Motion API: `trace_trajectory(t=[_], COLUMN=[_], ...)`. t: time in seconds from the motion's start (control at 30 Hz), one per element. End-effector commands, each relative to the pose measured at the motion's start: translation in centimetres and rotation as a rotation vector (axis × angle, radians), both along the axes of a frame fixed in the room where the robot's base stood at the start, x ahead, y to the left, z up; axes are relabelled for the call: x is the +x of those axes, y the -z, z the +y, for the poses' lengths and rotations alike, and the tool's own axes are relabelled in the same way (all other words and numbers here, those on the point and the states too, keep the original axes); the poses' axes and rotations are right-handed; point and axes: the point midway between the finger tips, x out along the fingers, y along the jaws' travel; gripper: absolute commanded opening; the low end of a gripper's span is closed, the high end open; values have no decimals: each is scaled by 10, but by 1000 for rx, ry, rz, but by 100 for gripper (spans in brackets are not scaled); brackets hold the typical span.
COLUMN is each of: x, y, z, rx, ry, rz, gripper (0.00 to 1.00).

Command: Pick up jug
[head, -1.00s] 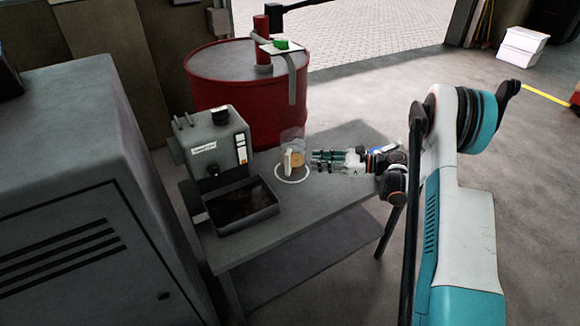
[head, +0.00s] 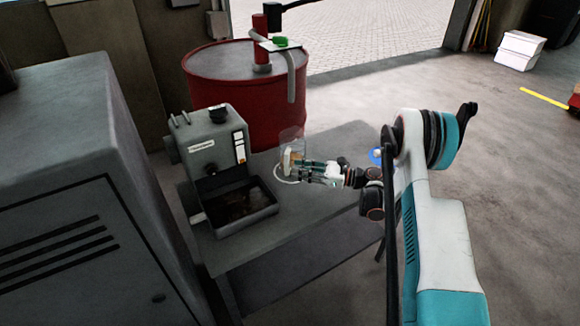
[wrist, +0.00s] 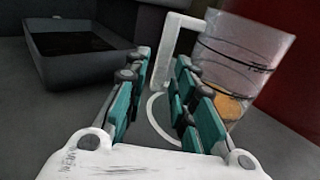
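The jug (head: 293,143) is a clear, see-through vessel with a white handle and a little amber liquid low inside. It stands on the grey table, over a white ring mark. In the wrist view the jug (wrist: 240,62) is at the upper right, and its handle (wrist: 172,48) points up ahead of the fingertips. My gripper (head: 300,170) is at the jug's handle side. In the wrist view my gripper (wrist: 162,75) has its teal finger pads apart, with the lower handle end at the gap between them. Whether the pads touch the handle cannot be told.
A grey machine (head: 212,140) with a dark tray (head: 246,224) stands on the table (head: 300,225) left of the jug. A red drum (head: 240,85) with a pump is behind. A grey cabinet (head: 60,190) fills the left. The table's front right is clear.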

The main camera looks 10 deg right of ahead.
Motion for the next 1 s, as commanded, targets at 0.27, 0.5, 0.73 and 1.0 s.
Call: trace_trajectory(t=[0.27,0.5,0.73,1.0], x=[13,26,26,26], y=[5,4,3,2], z=[21,45,45,45], rx=[0,0,0,0], ry=[-2,-1,0,0], rz=[0,0,0,-1], gripper=[24,24,17,0])
